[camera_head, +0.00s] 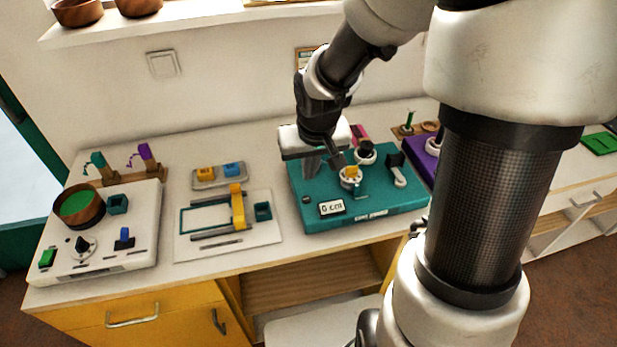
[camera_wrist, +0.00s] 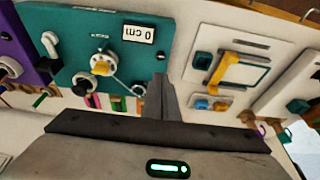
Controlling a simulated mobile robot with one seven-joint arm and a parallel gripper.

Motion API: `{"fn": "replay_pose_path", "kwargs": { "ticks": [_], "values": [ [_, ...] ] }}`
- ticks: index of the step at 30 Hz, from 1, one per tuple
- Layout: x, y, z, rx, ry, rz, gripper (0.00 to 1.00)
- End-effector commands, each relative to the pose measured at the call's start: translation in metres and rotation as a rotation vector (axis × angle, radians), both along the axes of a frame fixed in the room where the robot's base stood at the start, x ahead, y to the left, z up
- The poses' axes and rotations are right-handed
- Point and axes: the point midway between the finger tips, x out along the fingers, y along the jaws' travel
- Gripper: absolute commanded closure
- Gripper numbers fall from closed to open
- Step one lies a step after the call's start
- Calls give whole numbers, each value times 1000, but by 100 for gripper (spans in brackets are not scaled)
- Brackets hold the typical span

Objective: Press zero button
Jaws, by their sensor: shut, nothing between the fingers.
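A teal board (camera_head: 380,208) with a small "0 cm" display (camera_head: 332,207) stands on the counter, and it also fills the upper left of the wrist view (camera_wrist: 75,55). Near the display is a small dark spot (camera_head: 306,200) that may be the zero button; I cannot tell. A yellow knob (camera_head: 351,173) in a white ring sits mid-board. In the wrist view the closed fingers (camera_wrist: 160,84) appear beside the board's edge; contact cannot be told.
The teal board also has a black-topped knob (camera_head: 366,152) and a lever (camera_head: 398,172). A white slider board (camera_head: 268,236) lies to its left, then a white board (camera_head: 140,250) with a wooden bowl (camera_head: 78,206). A purple board (camera_head: 425,165) is close on the right.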

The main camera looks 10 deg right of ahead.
Motion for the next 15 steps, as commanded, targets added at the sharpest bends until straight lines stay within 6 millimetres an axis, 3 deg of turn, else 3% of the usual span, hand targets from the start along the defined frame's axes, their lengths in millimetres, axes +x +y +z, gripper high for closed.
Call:
{"fn": "replay_pose_path", "kwargs": {
  "ticks": [1, 6, 15],
  "values": [
    [-2, 0, 10, -1, -2, 1, 100],
    [-7, 0, 25, -1, -1, 1, 100],
    [-8, 0, 28, 0, -1, 1, 100]
  ]
}}
